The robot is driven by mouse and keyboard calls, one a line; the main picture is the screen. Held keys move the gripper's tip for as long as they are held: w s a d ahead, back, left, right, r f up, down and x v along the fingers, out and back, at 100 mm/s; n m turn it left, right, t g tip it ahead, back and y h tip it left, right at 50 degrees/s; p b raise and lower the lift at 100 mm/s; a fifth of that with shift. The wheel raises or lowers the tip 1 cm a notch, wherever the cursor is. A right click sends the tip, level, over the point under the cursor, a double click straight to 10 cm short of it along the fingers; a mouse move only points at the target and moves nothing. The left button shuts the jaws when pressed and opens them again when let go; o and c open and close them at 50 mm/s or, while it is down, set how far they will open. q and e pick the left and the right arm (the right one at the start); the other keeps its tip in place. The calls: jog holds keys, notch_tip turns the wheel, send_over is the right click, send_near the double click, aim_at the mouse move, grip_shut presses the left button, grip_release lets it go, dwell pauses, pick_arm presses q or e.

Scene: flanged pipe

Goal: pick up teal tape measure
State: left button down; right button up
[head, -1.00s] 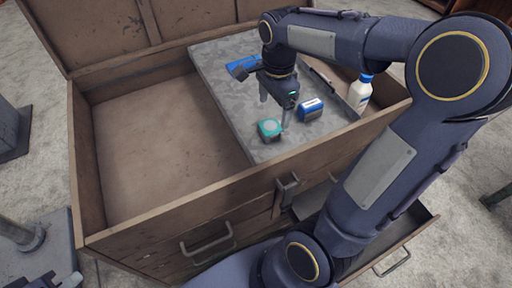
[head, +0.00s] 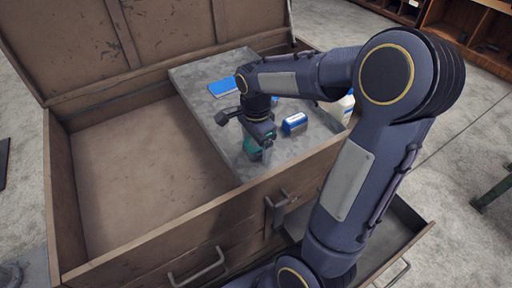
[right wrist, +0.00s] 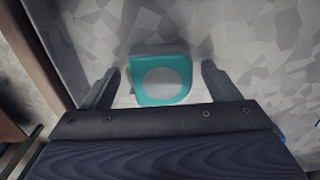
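The teal tape measure (head: 252,147) sits on the grey panel (head: 200,88) in the chest, partly hidden by my right gripper in the head view. In the right wrist view the tape measure (right wrist: 162,78) shows teal with a pale round face. My right gripper (right wrist: 160,82) is open, with one finger on each side of the tape measure and a visible gap on both sides. In the head view the right gripper (head: 255,150) is at the tape measure. My left gripper is not in view.
A blue object (head: 222,87) lies farther back, and a white bottle (head: 347,104) is partly hidden behind my arm. The chest's wooden front wall (head: 170,232) is close. The left compartment (head: 140,150) is empty.

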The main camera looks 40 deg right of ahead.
jog(key=c, duration=1.1)
jog(key=shift+r, duration=0.1)
jog(key=shift+c, duration=0.2)
